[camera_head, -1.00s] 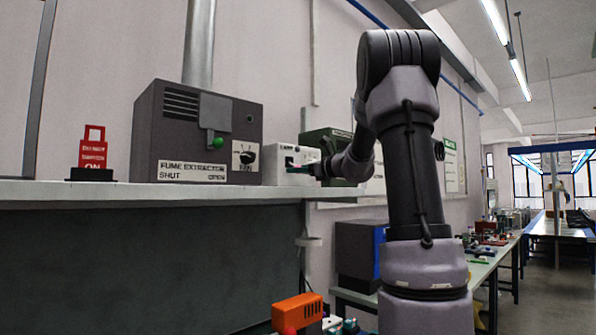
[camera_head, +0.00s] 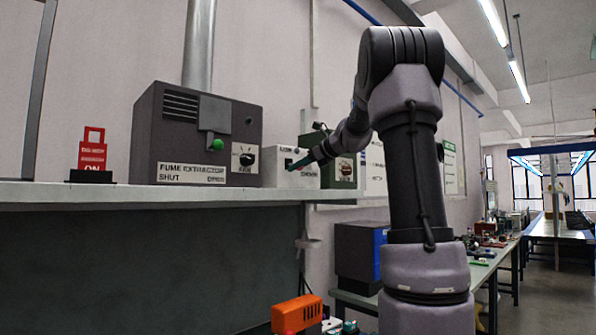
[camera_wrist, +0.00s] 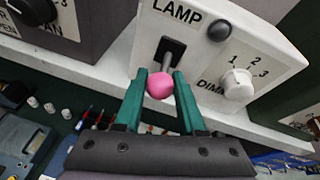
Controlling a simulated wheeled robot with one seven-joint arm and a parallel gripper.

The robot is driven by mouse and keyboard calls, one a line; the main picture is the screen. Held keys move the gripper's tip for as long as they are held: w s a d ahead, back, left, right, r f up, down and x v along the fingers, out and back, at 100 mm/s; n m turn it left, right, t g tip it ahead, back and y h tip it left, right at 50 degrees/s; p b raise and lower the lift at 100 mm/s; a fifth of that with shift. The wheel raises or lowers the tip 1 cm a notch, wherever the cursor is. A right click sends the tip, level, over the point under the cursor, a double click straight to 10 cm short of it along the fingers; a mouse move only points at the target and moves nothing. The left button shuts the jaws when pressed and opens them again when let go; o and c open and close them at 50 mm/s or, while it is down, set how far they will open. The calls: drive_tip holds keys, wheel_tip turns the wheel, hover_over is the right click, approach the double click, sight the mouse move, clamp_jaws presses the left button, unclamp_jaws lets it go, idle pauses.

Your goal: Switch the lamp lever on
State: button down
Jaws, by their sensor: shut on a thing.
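The white lamp box (camera_wrist: 205,45) is labelled LAMP and carries a slotted lever with a pink ball knob (camera_wrist: 160,88). In the wrist view the lever points toward me and down from its dark slot. A round dark grey indicator (camera_wrist: 219,31) sits beside the slot. My gripper (camera_wrist: 160,76) has its two green fingers on either side of the lever end, shut on it just at the pink knob. In the head view the lamp box (camera_head: 280,170) stands on the shelf, with my gripper (camera_head: 294,166) at its front; the lever is hidden there.
A white dimmer knob (camera_wrist: 238,86) is to the right of the lever. The dark fume extractor box (camera_head: 230,110) stands to the left, with a green-knobbed lever. A green box (camera_head: 344,168) stands right of the lamp box. The shelf edge (camera_head: 150,195) runs below.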

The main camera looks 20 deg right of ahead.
sight(297, 154)
drive_tip(key=r+g+h, duration=0.1)
drive_tip(key=g, duration=0.1)
drive_tip(key=shift+r+g, duration=0.3)
drive_tip(key=shift+r, duration=0.05)
drive_tip(key=shift+w+a+r+g+h, duration=0.1)
drive_tip(key=shift+r+g+h, duration=0.3)
drive_tip(key=shift+g, duration=0.35)
drive_tip(key=shift+w+d+r+g+h, duration=0.15)
drive_tip(key=shift+r+g+h, duration=0.2)
drive_tip(key=shift+g, duration=0.45)
drive_tip(key=shift+w+a+r+g+h, duration=0.2)
drive_tip(key=shift+g+h, duration=0.25)
drive_tip(key=shift+g, duration=0.3)
drive_tip(key=shift+s+r, duration=0.15)
drive_tip(key=c, duration=0.5)
unclamp_jaws()
drive_tip(key=v, duration=0.7)
drive_tip(key=shift+r, duration=0.2)
